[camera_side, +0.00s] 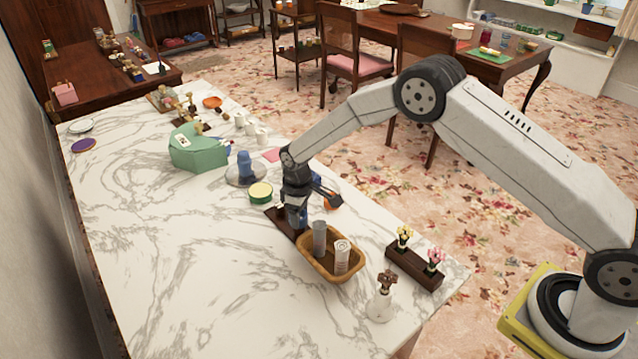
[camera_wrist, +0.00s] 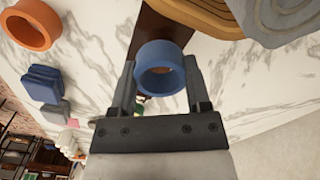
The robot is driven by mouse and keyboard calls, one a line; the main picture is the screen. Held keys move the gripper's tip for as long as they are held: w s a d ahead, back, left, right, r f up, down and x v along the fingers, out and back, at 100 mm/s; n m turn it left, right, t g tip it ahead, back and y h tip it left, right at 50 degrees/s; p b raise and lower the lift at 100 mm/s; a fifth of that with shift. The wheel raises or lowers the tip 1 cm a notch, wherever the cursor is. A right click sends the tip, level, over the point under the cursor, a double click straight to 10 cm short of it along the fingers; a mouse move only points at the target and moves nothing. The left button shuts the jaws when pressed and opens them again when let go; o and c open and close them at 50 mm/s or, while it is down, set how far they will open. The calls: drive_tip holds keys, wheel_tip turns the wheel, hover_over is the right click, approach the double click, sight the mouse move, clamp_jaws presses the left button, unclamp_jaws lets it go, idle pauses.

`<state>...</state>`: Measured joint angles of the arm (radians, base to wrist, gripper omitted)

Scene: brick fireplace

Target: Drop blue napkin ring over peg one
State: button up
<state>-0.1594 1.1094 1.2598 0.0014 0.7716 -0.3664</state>
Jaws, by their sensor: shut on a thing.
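The blue napkin ring (camera_wrist: 160,50) is held between the two fingers of my gripper (camera_wrist: 160,66) in the wrist view. The ring's opening faces the camera, and a small brownish-orange patch shows inside it; I cannot tell whether that is a peg. In the side view my gripper (camera_side: 297,222) points down over a dark wooden base (camera_side: 278,219), which also shows behind the ring in the wrist view (camera_wrist: 148,24). The pegs are not clearly seen, and my gripper hides part of the base. I cannot tell how high the ring is above it.
A wooden basket (camera_side: 317,267) with grey and white rolls stands close in front of my gripper. A green-rimmed tin (camera_side: 261,193) is behind left. A flower block (camera_side: 414,267) and white vase (camera_side: 379,307) stand right.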

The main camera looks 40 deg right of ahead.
drive_tip(key=shift+f, duration=1.75)
drive_tip(key=o, duration=1.3)
drive_tip(key=shift+r, duration=0.1)
drive_tip(key=shift+r, duration=3.8)
drive_tip(key=shift+s, duration=0.1)
